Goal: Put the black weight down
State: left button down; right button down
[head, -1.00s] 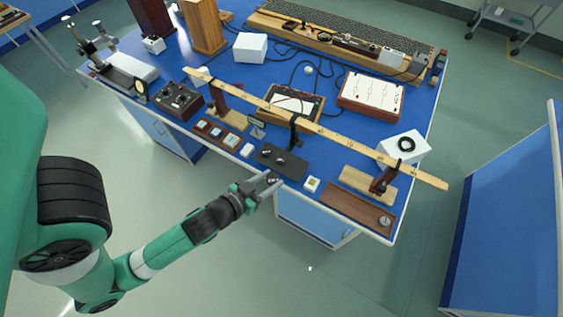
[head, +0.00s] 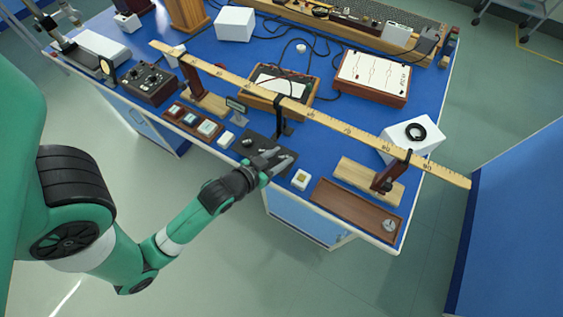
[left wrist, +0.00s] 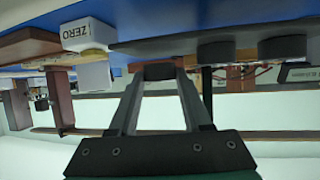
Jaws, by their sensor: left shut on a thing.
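My left gripper (head: 277,163) reaches the front edge of the dark weight plate (head: 262,139) on the blue bench. In the left wrist view its fingertips (left wrist: 159,76) are shut on a small black weight (left wrist: 159,70). That view is upside down, with the bench at the top. Two other black weights, one nearer (left wrist: 217,50) and one further along (left wrist: 283,48), sit on the plate beside the held one. I cannot tell whether the held weight touches the plate. In the head view the fingers mostly hide it. My right gripper is out of view.
A long wooden metre rule (head: 340,127) spans the bench behind the plate on a dark stand. A small white block marked ZERO (left wrist: 88,37) stands beside the plate; it also shows in the head view (head: 300,179). A brown tray (head: 345,205) lies to the right.

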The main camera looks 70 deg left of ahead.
pick_arm(q)
jog(key=shift+s+d+f, duration=0.1)
jog(key=shift+s+f, duration=0.05)
jog(key=shift+f, duration=0.55)
jog(key=shift+s+d+r, duration=0.1)
jog(key=shift+r, duration=0.05)
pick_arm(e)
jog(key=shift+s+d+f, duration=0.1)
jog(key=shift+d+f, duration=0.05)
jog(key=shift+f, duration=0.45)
